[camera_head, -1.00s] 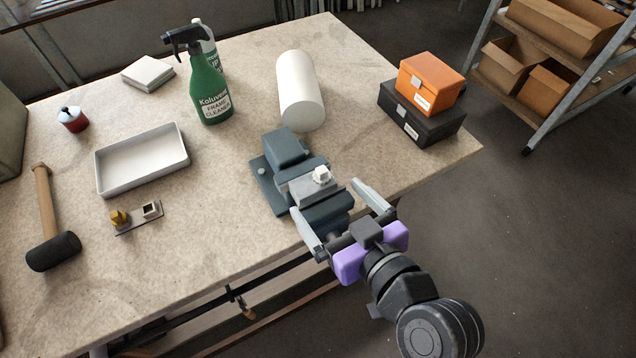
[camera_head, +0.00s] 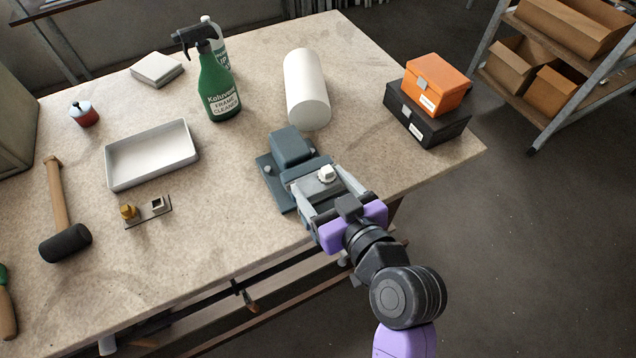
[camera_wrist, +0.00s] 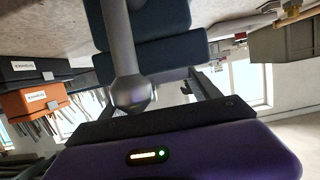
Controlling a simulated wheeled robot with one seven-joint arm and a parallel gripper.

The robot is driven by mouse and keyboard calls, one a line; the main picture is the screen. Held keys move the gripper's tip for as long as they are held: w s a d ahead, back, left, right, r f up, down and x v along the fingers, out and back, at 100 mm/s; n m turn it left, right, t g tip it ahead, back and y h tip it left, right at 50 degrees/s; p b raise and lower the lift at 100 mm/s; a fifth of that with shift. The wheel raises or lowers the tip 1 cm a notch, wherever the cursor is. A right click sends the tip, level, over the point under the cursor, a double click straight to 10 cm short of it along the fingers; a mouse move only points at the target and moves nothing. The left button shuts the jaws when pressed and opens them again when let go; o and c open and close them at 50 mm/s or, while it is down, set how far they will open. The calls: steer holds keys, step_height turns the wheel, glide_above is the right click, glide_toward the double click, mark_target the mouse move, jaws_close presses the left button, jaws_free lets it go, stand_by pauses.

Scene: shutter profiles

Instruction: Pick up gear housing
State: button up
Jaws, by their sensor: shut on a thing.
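The gripper body covers much of the vise's front jaw. In the wrist view the vise jaws (camera_wrist: 160,60) and a grey rod with a rounded end (camera_wrist: 130,85) fill the middle. The finger contact is not clear there.
A white roll (camera_head: 306,90) lies behind the vise. An orange box (camera_head: 436,85) stands on a black box (camera_head: 426,116) at the right. A white tray (camera_head: 150,155), a small plate with fittings (camera_head: 146,212), a green spray bottle (camera_head: 218,90) and a mallet (camera_head: 65,243) are left.

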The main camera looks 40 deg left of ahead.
mark_target(322, 192)
steer(key=shift+r, duration=0.1)
steer(key=c, duration=0.6)
steer(key=shift+o, duration=0.2)
step_height(322, 192, up, 20)
